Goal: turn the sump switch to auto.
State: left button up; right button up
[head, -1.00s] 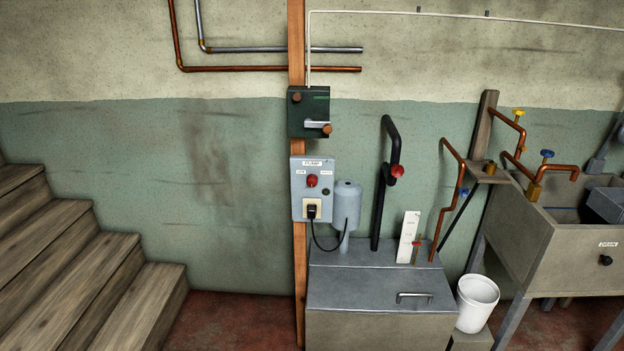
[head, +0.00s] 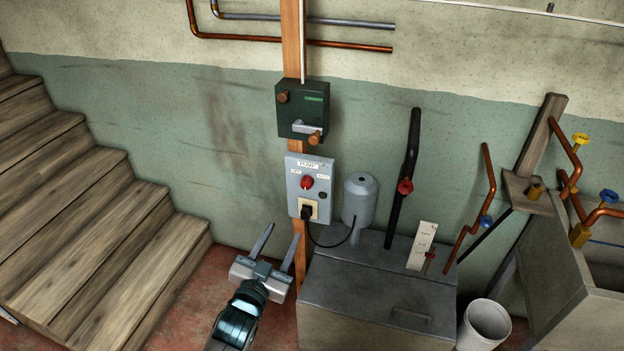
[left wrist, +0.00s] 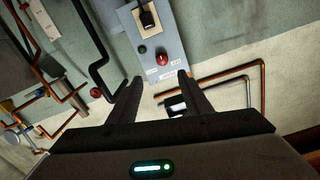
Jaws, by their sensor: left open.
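The grey sump switch box (head: 296,164), labelled PUMP, is fixed to the wooden post. Its red knob (head: 307,182) sits between two small labels, the left one apparently OFF and the right one AUTO. Which way the knob points is too small to tell. My left gripper (head: 285,230) is open and empty, below and slightly left of the box, apart from it. In the left wrist view the box appears upside down, with the red knob (left wrist: 162,58) just beyond and between the open fingertips (left wrist: 160,79). My right gripper is not in view.
A black plug (head: 306,212) with a cord sits in the outlet below the knob. A green box (head: 290,112) with a lever is above. The grey sump tank (head: 350,285) and cylinder (head: 357,205) stand right. Wooden stairs (head: 100,215) rise left.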

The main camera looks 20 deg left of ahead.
pick_arm(q)
jog(key=shift+a+r, duration=0.1)
jog(key=shift+r, duration=0.35)
jog(key=p, duration=0.4)
send_near(305, 186)
jog(key=w, duration=0.6)
jog(key=shift+w, duration=0.3)
jog(key=shift+w+f, duration=0.15)
jog(key=shift+w, duration=0.65)
jog(key=c, duration=1.1)
